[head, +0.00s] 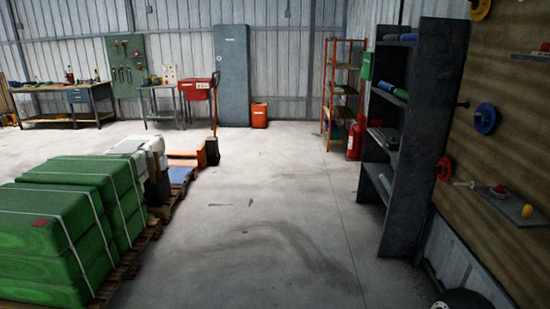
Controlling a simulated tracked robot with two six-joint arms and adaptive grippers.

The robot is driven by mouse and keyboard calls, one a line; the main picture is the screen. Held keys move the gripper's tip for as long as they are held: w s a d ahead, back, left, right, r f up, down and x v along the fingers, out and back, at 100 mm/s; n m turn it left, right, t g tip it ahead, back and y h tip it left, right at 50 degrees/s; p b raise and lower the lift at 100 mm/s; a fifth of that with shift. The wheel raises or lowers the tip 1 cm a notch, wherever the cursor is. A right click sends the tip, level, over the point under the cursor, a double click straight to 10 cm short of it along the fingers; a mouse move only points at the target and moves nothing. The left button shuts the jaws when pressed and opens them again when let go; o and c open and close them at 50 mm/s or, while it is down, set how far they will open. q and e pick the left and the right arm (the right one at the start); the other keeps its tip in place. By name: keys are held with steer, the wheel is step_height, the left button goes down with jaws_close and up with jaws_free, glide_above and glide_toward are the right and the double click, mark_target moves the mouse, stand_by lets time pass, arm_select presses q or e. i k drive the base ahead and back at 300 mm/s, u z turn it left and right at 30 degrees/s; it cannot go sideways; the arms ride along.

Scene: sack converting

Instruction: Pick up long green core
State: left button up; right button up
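No gripper of mine shows in the head view. A dark grey shelf unit (429,110) stands at the right, with its open side facing left. On its upper board lie small rolls, one greenish (386,86) and one bluish (400,93). They are too small to tell which, if either, is the long green core. Other items on the lower boards are dark and partly hidden by the shelf's side panel.
Strapped green bales (45,225) on pallets fill the left. A red fire extinguisher (354,140) stands by an orange rack (341,90). A wall board (500,130) with colored discs is at right. The middle floor (270,220) is clear.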

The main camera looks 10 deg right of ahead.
mark_target(403, 95)
steer(key=u, duration=0.2)
steer(key=i, duration=4.2)
steer(key=z, duration=0.3)
steer(key=i, duration=1.35)
steer(key=z, duration=1)
steer(key=i, duration=1.1)
steer(key=z, duration=1.3)
steer(key=i, duration=1)
steer(key=z, duration=0.35)
steer(key=k, duration=0.8)
